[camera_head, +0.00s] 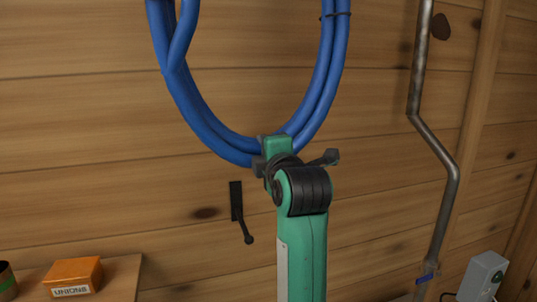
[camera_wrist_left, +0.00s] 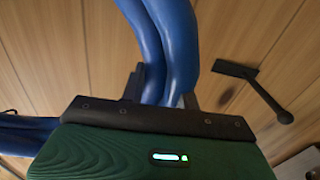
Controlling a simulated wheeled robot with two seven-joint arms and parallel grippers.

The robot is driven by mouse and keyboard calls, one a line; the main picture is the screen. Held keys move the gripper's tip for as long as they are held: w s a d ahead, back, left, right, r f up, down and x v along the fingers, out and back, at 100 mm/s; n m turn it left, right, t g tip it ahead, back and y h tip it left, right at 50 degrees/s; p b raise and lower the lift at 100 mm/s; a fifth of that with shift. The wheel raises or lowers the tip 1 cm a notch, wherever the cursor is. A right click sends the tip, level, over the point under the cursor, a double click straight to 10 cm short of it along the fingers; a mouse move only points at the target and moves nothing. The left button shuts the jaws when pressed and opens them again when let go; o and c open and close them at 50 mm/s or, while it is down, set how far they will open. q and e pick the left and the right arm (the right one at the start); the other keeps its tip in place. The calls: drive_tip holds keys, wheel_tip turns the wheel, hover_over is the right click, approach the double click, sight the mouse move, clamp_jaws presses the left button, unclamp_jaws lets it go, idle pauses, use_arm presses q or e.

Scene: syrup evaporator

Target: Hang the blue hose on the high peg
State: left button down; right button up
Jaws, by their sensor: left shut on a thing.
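The blue hose (camera_head: 195,108) hangs in a large coil of several strands in front of the plank wall. Its top is cut off by the head view. My left gripper (camera_head: 272,152) is shut on the bottom of the coil. In the left wrist view the hose strands (camera_wrist_left: 172,45) pass between the fingers of my left gripper (camera_wrist_left: 163,96). A black peg (camera_head: 240,210) with a plate and a ball-ended rod is on the wall, below and left of the gripper; it also shows in the left wrist view (camera_wrist_left: 262,90). I cannot tell whether it is the high peg. My right gripper is out of view.
A bent metal pipe (camera_head: 413,90) runs down the wall at right, with a grey box (camera_head: 483,275) low beside it. A wooden shelf (camera_head: 122,275) at lower left bears an orange box (camera_head: 73,275) and a dark can (camera_head: 6,280).

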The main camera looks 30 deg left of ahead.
use_arm(q)
drive_tip(key=x, duration=0.8)
drive_tip(key=shift+a+r, duration=0.45)
drive_tip(key=shift+a, duration=0.1)
drive_tip(key=shift+d, duration=0.3)
idle(0.4)
drive_tip(key=f, duration=0.1)
drive_tip(key=b, duration=0.1)
drive_tip(key=a+f, duration=0.1)
drive_tip(key=shift+w+f, duration=0.3)
drive_tip(key=shift+f, duration=0.05)
idle(0.5)
drive_tip(key=c, duration=0.9)
unclamp_jaws()
drive_tip(key=shift+s, duration=0.1)
drive_tip(key=shift+c, duration=0.2)
drive_tip(key=o, duration=0.3)
drive_tip(key=shift+f, duration=0.15)
drive_tip(key=shift+o, duration=0.2)
drive_tip(key=shift+d, duration=0.1)
